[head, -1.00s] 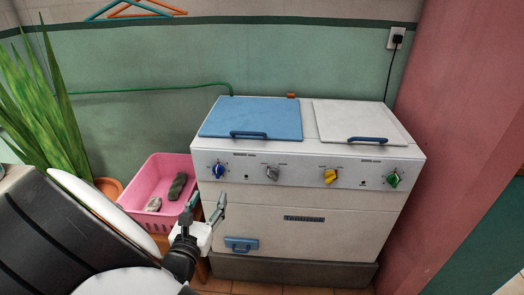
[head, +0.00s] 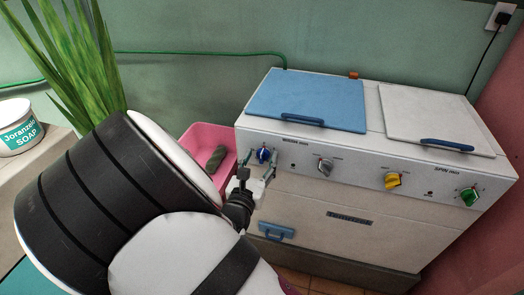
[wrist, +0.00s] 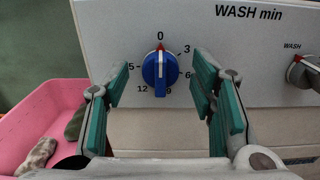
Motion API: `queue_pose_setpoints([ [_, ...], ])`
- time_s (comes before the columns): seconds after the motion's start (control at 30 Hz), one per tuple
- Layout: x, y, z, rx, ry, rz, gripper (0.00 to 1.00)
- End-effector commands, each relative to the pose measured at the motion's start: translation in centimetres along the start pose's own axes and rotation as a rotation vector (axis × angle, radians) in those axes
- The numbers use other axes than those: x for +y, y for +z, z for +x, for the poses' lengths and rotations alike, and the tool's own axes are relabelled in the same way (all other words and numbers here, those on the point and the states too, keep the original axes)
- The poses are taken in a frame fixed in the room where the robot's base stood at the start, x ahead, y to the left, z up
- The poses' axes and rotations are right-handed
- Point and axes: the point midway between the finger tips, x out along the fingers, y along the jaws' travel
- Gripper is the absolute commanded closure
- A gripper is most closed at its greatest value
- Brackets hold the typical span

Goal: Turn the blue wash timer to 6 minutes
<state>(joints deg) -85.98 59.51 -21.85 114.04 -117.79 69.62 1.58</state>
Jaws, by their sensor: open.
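The blue wash timer (wrist: 160,72) is a round knob with a raised grip on the white panel under the words "WASH min". Its red mark points up at 0. The 6 (wrist: 188,75) is printed to the right of the knob, with 3 above it and 9 below. In the head view the timer (head: 263,154) is the leftmost knob. My gripper (wrist: 162,82) is open, with one green-padded finger on each side of the knob in the wrist view and visible gaps between. In the head view my gripper (head: 257,177) is just below and in front of the timer.
Grey (head: 325,166), yellow (head: 393,181) and green (head: 469,196) knobs lie right along the panel. Blue (head: 310,100) and white (head: 430,115) lids are on top. A pink basin (head: 200,133) with dark cloth stands left, near my arm. A plant and soap tub are farther left.

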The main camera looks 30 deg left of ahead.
Motion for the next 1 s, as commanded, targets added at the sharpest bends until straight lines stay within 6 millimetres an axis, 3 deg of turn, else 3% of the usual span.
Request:
queue_pose_setpoints([
  [0.4, -0.2, 0.04, 0.18, 0.0, 0.003, 0.0, 0.49],
  [0.63, -0.19, 0.04, 0.18, 0.0, 0.003, 0.0, 0.96],
  [1.0, -0.21, 0.0, 0.2, 0.0, 0.003, 0.048, 0.96],
])
